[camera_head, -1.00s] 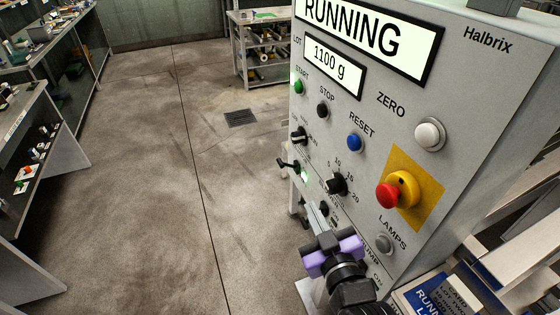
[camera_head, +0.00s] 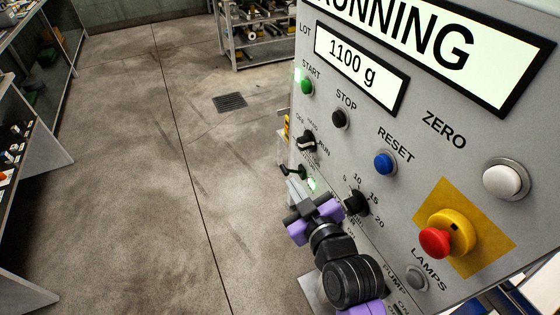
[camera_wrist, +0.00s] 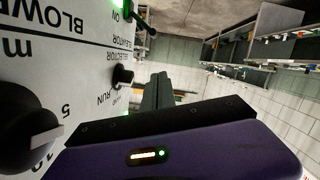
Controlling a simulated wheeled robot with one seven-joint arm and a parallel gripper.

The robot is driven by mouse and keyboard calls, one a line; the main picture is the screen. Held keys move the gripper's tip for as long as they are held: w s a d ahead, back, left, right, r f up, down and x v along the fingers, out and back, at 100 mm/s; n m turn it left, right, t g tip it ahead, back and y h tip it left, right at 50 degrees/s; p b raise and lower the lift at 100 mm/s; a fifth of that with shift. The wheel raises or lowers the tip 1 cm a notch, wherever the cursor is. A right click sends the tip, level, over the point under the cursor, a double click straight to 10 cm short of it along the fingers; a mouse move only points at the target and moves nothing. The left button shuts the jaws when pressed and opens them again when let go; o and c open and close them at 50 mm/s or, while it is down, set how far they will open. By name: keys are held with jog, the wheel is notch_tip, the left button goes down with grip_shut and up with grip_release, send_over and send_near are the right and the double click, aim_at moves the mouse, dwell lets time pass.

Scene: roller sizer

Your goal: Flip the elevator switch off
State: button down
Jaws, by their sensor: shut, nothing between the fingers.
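The elevator switch (camera_head: 292,172) is a small black lever sticking out at the left edge of the grey control panel (camera_head: 400,145). A lit green lamp (camera_head: 311,184) sits beside it. My gripper (camera_head: 294,190) is shut and empty, its fingertips just below the lever in the head view; I cannot tell whether they touch it. In the wrist view my shut fingers (camera_wrist: 160,92) point away, right of the panel face, which appears upside down with an elevator label and a lit green lamp near the top. The switch's exact position is hard to read.
The panel display reads RUNNING and 1100 g. The black selector knob (camera_head: 306,141) is above the lever, the scale dial (camera_head: 356,202) to its right. A red emergency button (camera_head: 435,242) is at lower right. Open floor (camera_head: 150,200) lies left, with shelves beyond.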

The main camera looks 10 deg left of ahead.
jog(key=shift+w+a, duration=0.1)
jog(key=shift+w, duration=0.05)
jog(key=p, duration=0.1)
send_over(284, 173)
jog(key=s, duration=0.3)
jog(key=f, duration=0.3)
jog(key=w+f, duration=0.1)
jog(key=f, duration=0.1)
jog(key=shift+w, duration=0.25)
jog(key=shift+w+d+f, duration=0.15)
jog(key=shift+d+f, duration=0.05)
jog(key=shift+f, duration=0.3)
jog(key=shift+a+f+b, duration=0.15)
jog(key=shift+f+b, duration=0.1)
jog(key=shift+b, duration=0.1)
